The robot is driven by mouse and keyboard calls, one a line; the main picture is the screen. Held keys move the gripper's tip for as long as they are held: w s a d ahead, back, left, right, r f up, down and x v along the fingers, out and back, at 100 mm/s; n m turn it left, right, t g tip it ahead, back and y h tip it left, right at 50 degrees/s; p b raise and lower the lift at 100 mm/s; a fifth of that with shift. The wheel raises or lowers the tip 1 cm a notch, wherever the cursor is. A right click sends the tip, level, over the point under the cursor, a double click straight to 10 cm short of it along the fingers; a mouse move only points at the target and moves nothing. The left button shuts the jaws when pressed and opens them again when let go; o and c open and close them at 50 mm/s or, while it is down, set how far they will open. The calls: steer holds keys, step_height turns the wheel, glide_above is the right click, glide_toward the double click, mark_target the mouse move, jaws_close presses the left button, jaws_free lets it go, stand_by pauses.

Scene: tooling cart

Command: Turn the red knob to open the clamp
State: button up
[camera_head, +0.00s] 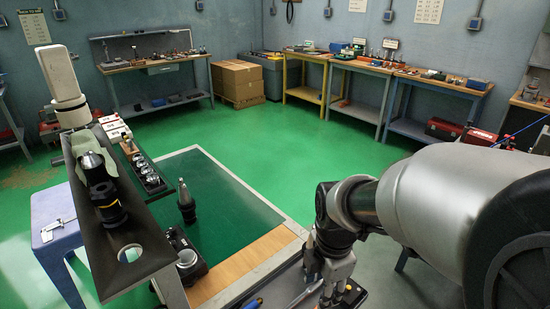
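My gripper (328,288) hangs at the lower middle of the head view, over the near right corner of the cart top. Its fingers point down and partly overlap dark items, so their opening is not clear.
A tapered tool holder (186,204) stands upright on the green mat (232,202). A sloped black rack (135,240) holding dark holders rises at left. A blue-handled tool (252,304) lies at the bottom edge. The mat's middle and right are clear.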

steer(key=f+n, duration=0.2)
steer(key=f, duration=0.3)
steer(key=w+f+n, duration=0.1)
steer(key=f, duration=0.5)
steer(key=w+f+n+g, duration=0.1)
steer(key=f+n, duration=0.1)
steer(key=f, duration=0.4)
steer(key=shift+w+a+f+n, duration=0.15)
steer(key=shift+w+f+n, duration=0.05)
steer(key=shift+n, duration=0.1)
steer(key=shift+r, duration=0.1)
